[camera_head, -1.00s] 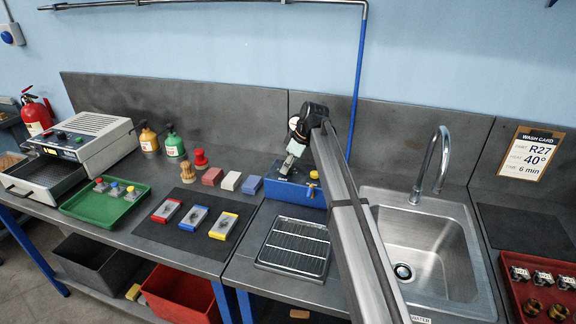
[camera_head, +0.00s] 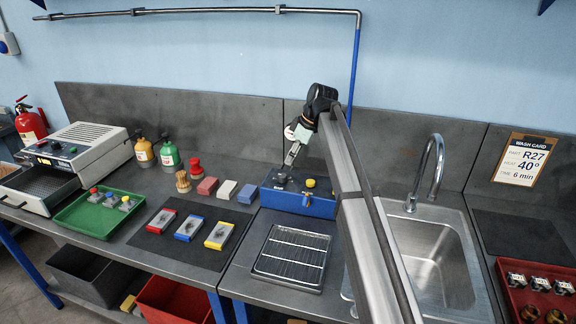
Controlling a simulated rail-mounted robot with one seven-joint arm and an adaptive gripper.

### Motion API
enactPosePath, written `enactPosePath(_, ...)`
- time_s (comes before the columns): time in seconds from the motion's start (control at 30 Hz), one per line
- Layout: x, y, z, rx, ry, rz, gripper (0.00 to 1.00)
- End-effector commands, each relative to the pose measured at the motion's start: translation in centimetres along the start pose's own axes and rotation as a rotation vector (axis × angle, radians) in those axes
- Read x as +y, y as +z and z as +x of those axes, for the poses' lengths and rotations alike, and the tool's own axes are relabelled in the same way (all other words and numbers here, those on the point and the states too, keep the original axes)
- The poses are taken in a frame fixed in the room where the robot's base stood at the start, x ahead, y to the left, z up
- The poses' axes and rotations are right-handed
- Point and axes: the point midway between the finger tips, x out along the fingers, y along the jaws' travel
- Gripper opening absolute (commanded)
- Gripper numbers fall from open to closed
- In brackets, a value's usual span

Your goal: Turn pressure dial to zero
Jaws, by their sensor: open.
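A blue box (camera_head: 302,204) stands on the bench left of the sink, with a dark knob (camera_head: 281,178) and a yellow knob (camera_head: 310,183) on top. Which one is the pressure dial I cannot tell, and no scale is readable. A round pale face (camera_head: 291,132) shows beside my wrist, partly covered. My gripper (camera_head: 289,164) points down just above the dark knob. It is open and holds nothing visible. Whether its fingertips touch the knob is too small to tell.
A ridged drain tray (camera_head: 292,287) lies in front of the box, and the sink (camera_head: 438,268) with its tall tap (camera_head: 428,165) is to the right. Coloured blocks (camera_head: 227,190) stand close left of the box. A blue pipe (camera_head: 354,95) runs down the wall behind.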

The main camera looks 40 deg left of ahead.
Motion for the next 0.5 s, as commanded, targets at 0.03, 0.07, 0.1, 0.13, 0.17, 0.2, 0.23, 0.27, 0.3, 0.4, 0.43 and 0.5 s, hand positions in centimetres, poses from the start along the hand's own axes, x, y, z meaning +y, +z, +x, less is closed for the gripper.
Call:
enactPosePath(0.03, 0.0, -0.1, -0.8, 0.001, 0.001, 0.0, 0.57)
enactPosePath(0.07, 0.0, -0.1, -1.2, 0.001, 0.001, 0.0, 0.57)
enactPosePath(0.1, 0.0, -0.1, -1.6, 0.001, 0.001, 0.0, 0.57)
enactPosePath(0.13, 0.0, -0.1, -1.9, 0.001, 0.0, 0.0, 0.57)
enactPosePath(0.17, 0.0, 0.0, -2.1, 0.0, 0.0, 0.0, 0.57)
enactPosePath(0.2, 0.0, 0.0, -2.3, 0.0, 0.0, 0.0, 0.57)
enactPosePath(0.23, 0.0, 0.0, -2.5, 0.0, 0.0, 0.0, 0.57)
enactPosePath(0.27, 0.0, 0.0, -2.6, 0.0, 0.0, 0.0, 0.57)
enactPosePath(0.3, 0.0, 0.0, -2.7, 0.0, 0.0, 0.0, 0.57)
enactPosePath(0.4, 0.0, 0.0, -2.8, 0.0, -0.001, 0.0, 0.57)
enactPosePath(0.43, 0.0, 0.0, -2.8, 0.0, -0.001, 0.0, 0.57)
enactPosePath(0.5, 0.0, 0.0, -2.8, 0.0, -0.001, 0.0, 0.57)
